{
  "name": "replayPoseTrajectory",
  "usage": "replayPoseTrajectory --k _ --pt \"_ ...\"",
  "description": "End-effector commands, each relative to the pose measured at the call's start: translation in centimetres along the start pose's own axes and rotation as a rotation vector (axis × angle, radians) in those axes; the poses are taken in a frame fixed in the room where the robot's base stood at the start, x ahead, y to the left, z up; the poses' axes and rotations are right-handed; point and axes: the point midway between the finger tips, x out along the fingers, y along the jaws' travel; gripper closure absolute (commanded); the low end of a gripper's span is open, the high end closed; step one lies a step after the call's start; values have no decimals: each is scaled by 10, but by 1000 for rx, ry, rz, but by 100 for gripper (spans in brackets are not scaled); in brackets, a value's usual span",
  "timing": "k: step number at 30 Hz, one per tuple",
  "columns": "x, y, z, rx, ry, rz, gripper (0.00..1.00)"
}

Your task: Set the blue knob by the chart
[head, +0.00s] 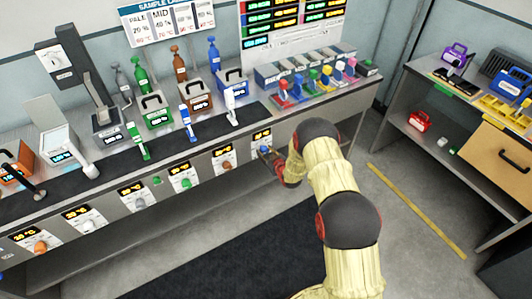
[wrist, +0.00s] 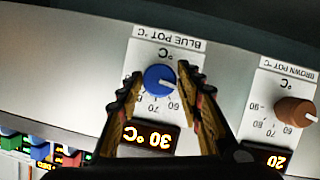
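The blue knob (wrist: 160,79) sits on the panel labelled BLUE POT, which appears upside down in the wrist view. Its pale pointer mark faces right in that picture, and the display (wrist: 149,138) reads 30 °C. My gripper (wrist: 160,84) is open, with one finger on each side of the knob. I cannot tell whether the fingers touch it. In the head view the knob (head: 265,149) shows small on the bench front, at the tip of my arm. The chart headed SAMPLE (head: 168,22) hangs on the back wall; its values are too small to read surely.
The brown knob (wrist: 295,112), with a display of 20, is beside the blue one. Other knobs, such as a green one (head: 186,183), line the bench front. Bottles, pots and coloured levers stand on the bench. A side table (head: 440,125) stands at right.

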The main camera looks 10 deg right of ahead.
Motion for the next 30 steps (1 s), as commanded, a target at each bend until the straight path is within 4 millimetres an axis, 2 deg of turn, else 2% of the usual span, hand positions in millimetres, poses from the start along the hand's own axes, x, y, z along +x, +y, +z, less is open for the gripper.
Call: replayPoseTrajectory --k 15,23,30 --pt "0 0 0 0 0 0 95" --pt "0 1 0 25 0 -9 95" --pt "1 2 0 134 1 -56 95"
